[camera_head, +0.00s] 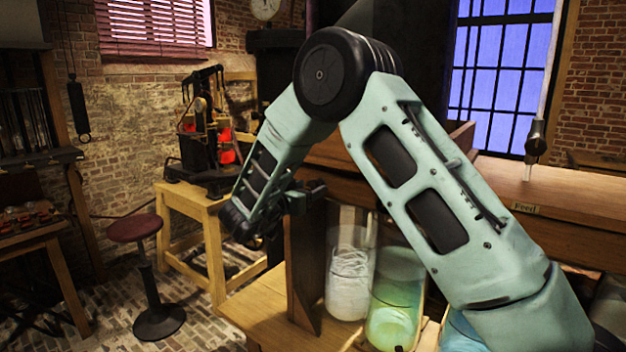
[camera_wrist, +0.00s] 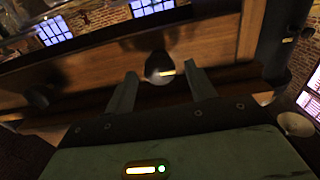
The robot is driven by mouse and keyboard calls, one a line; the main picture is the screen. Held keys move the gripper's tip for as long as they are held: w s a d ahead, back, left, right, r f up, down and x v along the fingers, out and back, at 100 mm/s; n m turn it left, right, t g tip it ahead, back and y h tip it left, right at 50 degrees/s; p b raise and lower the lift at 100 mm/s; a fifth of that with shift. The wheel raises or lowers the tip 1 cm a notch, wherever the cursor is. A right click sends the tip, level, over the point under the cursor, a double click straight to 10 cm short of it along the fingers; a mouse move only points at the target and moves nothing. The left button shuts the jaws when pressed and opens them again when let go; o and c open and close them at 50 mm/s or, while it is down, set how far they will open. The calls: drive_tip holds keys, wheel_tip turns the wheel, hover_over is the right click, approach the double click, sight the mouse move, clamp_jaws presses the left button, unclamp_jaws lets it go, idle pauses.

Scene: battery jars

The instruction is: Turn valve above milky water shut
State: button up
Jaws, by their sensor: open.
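A round dark valve knob (camera_wrist: 158,66) with a yellow mark sits on the front of a wooden board in the wrist view. My gripper (camera_wrist: 163,80) is open, with one finger to each side of the knob; I cannot tell whether they touch it. In the head view my gripper (camera_head: 308,194) is at the wooden frame, just up and left of a glass jar with whitish, streaky contents (camera_head: 348,284). The knob is not distinguishable in the head view.
A jar of green liquid (camera_head: 394,322) and a blue one (camera_head: 461,334) stand right of the whitish jar, partly behind my arm. A wooden shelf (camera_head: 560,196) labelled "Feed" runs right. A stool (camera_head: 134,230) and a wooden table (camera_head: 190,203) with a machine are left.

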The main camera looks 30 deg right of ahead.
drive_tip(key=shift+p+x, duration=0.3)
drive_tip(key=shift+x, duration=1)
drive_tip(key=c, duration=1)
drive_tip(key=shift+o, duration=0.3)
